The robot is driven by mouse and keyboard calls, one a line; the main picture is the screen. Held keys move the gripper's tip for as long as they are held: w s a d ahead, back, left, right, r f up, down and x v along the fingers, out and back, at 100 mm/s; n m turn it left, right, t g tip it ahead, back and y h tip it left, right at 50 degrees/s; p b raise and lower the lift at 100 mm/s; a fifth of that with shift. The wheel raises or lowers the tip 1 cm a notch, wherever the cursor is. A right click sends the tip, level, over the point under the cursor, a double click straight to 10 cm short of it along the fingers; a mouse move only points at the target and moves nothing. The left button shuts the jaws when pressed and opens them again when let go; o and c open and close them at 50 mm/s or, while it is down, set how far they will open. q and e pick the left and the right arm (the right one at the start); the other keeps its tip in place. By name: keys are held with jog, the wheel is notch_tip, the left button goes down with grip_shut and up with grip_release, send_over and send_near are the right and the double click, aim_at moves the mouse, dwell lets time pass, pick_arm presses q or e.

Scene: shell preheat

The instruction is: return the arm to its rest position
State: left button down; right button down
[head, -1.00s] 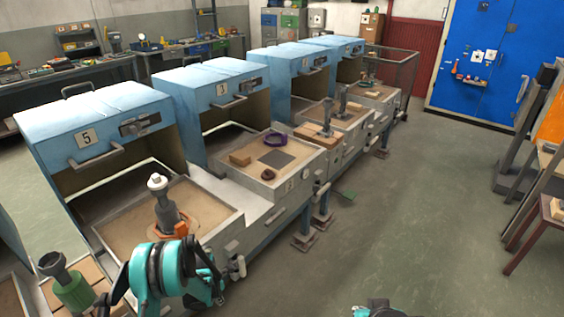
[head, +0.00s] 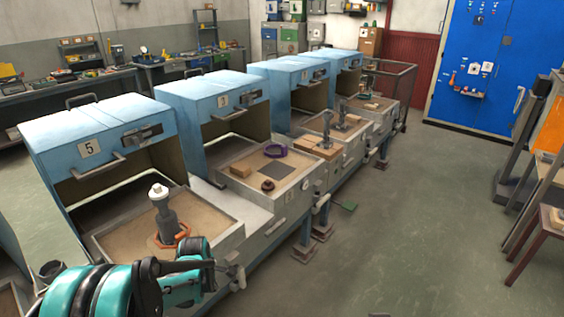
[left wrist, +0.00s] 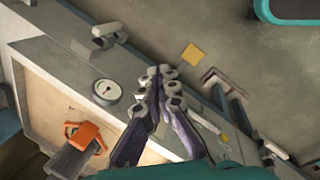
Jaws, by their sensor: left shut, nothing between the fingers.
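My left arm comes in at the lower left of the head view. Its gripper (head: 228,268) is near the front edge of the station marked 5, with its fingers small and partly hidden there. In the left wrist view the purple-grey fingers of the left gripper (left wrist: 165,85) are together with nothing between them, above the bench's front side. A grey upright part with a white top (head: 162,210) stands on the tray of station 5, with an orange piece (head: 170,240) at its foot. The orange piece also shows in the left wrist view (left wrist: 86,135), apart from the fingers. My right gripper is not visible.
Blue hooded station 5 (head: 95,125) and the blue station marked 3 (head: 210,105) stand in a row with others. A round gauge (left wrist: 107,90) is on the bench front. A dark red table (head: 545,238) stands at right.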

pick_arm(q)
jog(key=s+d+r+m+t, duration=0.2)
jog(key=s+d+r+m, duration=0.1)
jog(key=s+r+m, duration=0.9)
jog(key=s+d+r+m+t, duration=0.1)
jog(key=s+r+m+t, duration=0.1)
jog(key=s+r+m, duration=0.2)
jog(key=s+m, duration=0.3)
jog(key=s, duration=0.3)
